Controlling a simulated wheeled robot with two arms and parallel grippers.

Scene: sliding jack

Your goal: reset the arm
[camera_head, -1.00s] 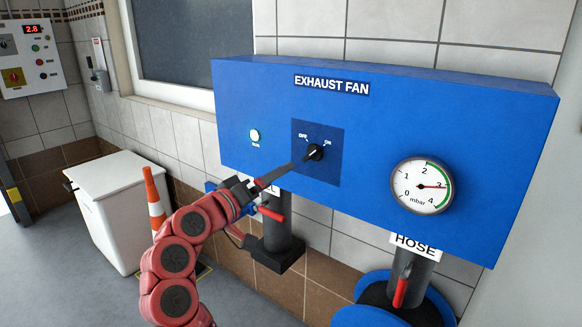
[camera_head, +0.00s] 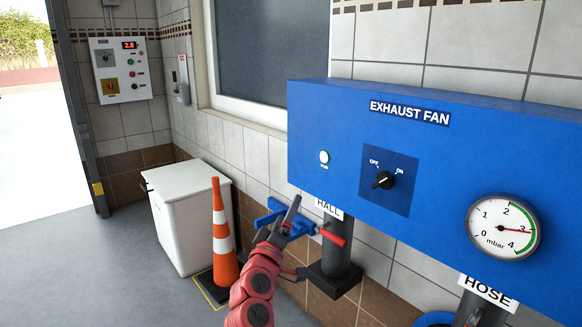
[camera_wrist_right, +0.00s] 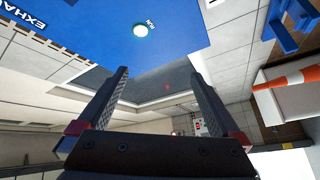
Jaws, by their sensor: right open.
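My right arm (camera_head: 252,288) is red and reaches up from the bottom of the head view. Its gripper (camera_head: 291,212) is in front of the blue exhaust fan box (camera_head: 330,110), below the lit run lamp (camera_head: 324,157) and near the HALL label (camera_head: 328,208). In the right wrist view the two fingers (camera_wrist_right: 162,95) stand wide apart with nothing between them. The black rotary switch (camera_head: 383,180) is apart from the gripper, its pointer turned toward ON. My left gripper is not in view.
A red-handled valve (camera_head: 333,237) on the HALL pipe (camera_head: 335,265) is close beside the gripper. An orange cone (camera_head: 222,240) and a white bin (camera_head: 185,215) stand at left. A gauge (camera_head: 503,228) is at right. Open floor (camera_head: 70,270) lies at left.

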